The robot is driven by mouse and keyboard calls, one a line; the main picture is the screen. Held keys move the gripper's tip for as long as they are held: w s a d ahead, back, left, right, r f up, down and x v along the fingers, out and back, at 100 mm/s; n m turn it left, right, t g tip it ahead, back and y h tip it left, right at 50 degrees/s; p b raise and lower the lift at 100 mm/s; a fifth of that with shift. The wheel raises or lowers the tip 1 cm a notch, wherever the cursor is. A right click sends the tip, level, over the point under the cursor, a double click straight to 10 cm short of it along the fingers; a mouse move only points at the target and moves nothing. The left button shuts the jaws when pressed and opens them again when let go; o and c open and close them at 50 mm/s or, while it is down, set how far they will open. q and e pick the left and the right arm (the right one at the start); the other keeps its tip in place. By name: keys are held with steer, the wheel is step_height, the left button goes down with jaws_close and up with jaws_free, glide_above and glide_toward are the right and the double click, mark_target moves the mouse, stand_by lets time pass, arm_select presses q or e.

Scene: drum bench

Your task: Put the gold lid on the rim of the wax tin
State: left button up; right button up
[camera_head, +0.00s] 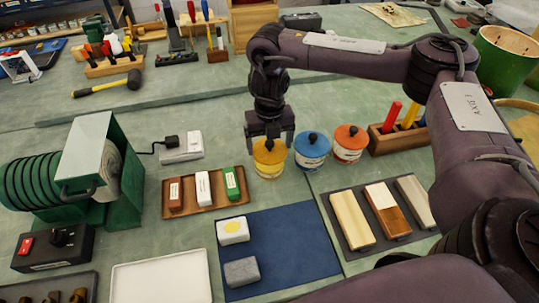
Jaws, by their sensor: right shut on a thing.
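The gold lid (270,150) is in the fingers of my right gripper (269,143), which points down from above. The gripper is shut on the lid's upper part, and its fingers hide the grip itself. The wax tin (269,171) is pale with a label and stands on the green bench directly under the lid. The lid appears lined up over the tin's rim; I cannot tell whether it touches the rim or hangs just above it. My left gripper is not in view.
Tins with a blue lid (312,145) and an orange lid (350,136) stand close to the right. A wooden tray (207,207) with three small blocks is at the left. A blue mat (283,250) lies in front. A green machine (95,165) stands farther left.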

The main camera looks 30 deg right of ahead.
mark_target(270, 151)
steer(key=shift+f, duration=0.65)
step_height(270, 151, down, 2)
steer(key=shift+f, duration=0.4)
steer(key=o, duration=0.7)
steer(key=shift+f, duration=0.1)
